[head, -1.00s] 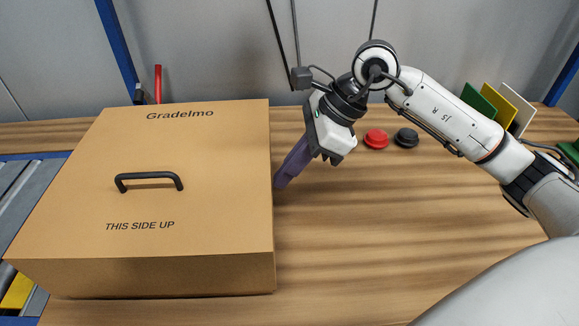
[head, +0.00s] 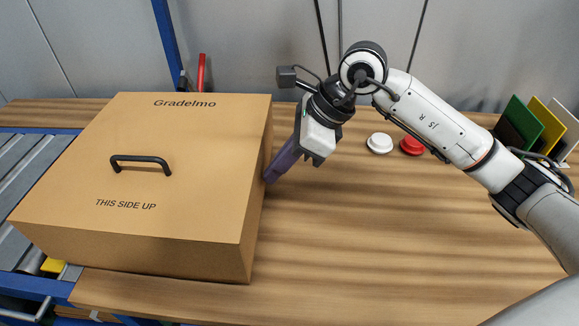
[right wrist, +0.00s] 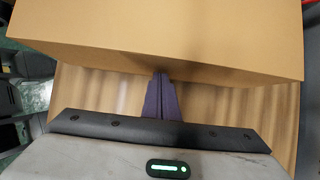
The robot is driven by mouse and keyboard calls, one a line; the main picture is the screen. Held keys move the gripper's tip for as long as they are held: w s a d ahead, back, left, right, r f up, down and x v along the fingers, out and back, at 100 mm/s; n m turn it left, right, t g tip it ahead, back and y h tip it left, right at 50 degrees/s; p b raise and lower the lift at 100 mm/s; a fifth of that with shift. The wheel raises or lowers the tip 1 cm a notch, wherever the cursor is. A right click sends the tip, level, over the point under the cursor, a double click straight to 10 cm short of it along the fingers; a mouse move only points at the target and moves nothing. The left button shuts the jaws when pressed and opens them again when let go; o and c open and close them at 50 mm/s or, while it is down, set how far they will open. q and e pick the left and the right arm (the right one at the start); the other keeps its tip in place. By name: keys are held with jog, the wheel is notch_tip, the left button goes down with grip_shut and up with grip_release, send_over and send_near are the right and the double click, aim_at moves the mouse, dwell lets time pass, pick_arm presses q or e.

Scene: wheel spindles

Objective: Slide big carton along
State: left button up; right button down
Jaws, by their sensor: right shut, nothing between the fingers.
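The big carton (head: 215,150) is closed, brown and flat on top, with a black handle (head: 140,161) and the words "Gradelmo" and "THIS SIDE UP". In the head view its right part is on the wooden table and its left part reaches over the roller conveyor (head: 30,160). My right gripper (head: 271,176) is shut and empty, its purple fingers slanting down against the carton's right side. In the right wrist view the shut fingers (right wrist: 160,76) meet the carton's side (right wrist: 175,55); exact contact is hard to tell. My left gripper is out of view.
A white button (head: 379,143) and a red button (head: 411,145) stand behind my right arm. Green, yellow and white panels (head: 540,125) stand at the back right. A red upright bar (head: 201,72) is behind the carton.

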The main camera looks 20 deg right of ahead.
aim_at(261, 162)
jog(key=shift+w+a+r, duration=0.1)
jog(key=shift+w+a, duration=0.3)
jog(key=shift+a, duration=0.45)
jog(key=shift+w+a, duration=0.4)
jog(key=shift+a, duration=0.4)
jog(key=shift+w+a+b, duration=0.1)
jog(key=shift+w+a, duration=0.2)
jog(key=shift+a, duration=0.35)
jog(key=shift+w+a+b, duration=0.1)
jog(key=shift+w+a, duration=0.25)
jog(key=shift+a, duration=0.35)
jog(key=shift+w+a+b, duration=0.1)
jog(key=shift+w+a, duration=0.2)
jog(key=shift+a, duration=0.35)
jog(key=shift+w+a+b, duration=0.15)
jog(key=shift+w+a, duration=0.4)
jog(key=shift+a, duration=0.55)
jog(key=shift+w+a+b, duration=0.1)
jog(key=shift+w+a, duration=0.45)
jog(key=shift+a, duration=0.6)
jog(key=shift+w+a+b, duration=0.15)
jog(key=shift+w+a, duration=0.4)
jog(key=shift+a, duration=0.55)
